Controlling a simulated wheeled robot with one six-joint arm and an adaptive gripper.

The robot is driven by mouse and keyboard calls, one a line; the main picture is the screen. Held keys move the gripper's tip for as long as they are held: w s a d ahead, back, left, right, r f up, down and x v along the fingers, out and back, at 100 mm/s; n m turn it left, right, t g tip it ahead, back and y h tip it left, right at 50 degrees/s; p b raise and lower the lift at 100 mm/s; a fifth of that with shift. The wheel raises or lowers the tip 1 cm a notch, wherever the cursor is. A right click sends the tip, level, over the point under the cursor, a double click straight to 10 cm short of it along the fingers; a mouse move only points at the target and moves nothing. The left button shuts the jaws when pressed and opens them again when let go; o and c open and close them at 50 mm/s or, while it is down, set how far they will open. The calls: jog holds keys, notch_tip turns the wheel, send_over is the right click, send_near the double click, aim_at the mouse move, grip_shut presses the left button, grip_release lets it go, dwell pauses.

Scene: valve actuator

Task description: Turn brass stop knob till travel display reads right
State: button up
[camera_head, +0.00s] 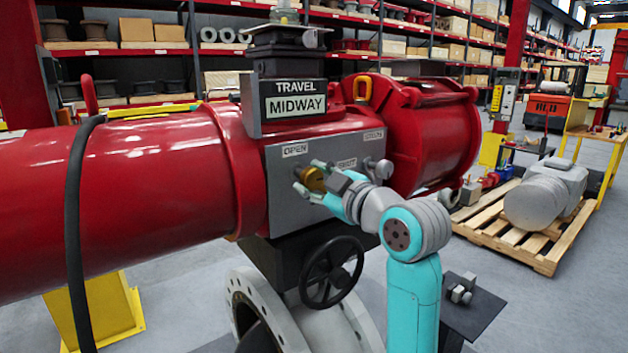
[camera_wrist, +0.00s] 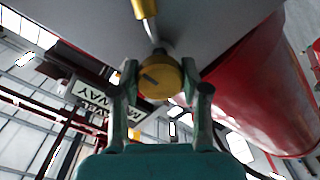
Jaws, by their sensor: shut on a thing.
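The brass stop knob (camera_head: 312,179) sits on the grey front plate (camera_head: 280,212) of the red actuator, below the OPEN label (camera_head: 295,149). My gripper (camera_head: 311,182) is at the knob with its fingers closed around it. In the wrist view the round knob (camera_wrist: 160,77) shows between the fingertips of my gripper (camera_wrist: 160,88), with a dark mark on its face. The travel display (camera_head: 293,105) above the plate reads MIDWAY. In the wrist view the display (camera_wrist: 92,97) appears tilted and partly behind a finger.
A second, grey stop (camera_head: 380,168) stands on the plate's right side, near my wrist. A black handwheel (camera_head: 331,273) is below the plate. A dark hose (camera_head: 76,230) hangs at the left. A wooden pallet (camera_head: 500,232) with a grey machine is on the right.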

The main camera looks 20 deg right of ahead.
jog(key=n, duration=0.6)
jog(key=shift+n, duration=0.3)
dwell(0.4)
jog(key=o, duration=1.2)
jog(key=shift+c, duration=0.2)
jog(key=v, duration=1.2)
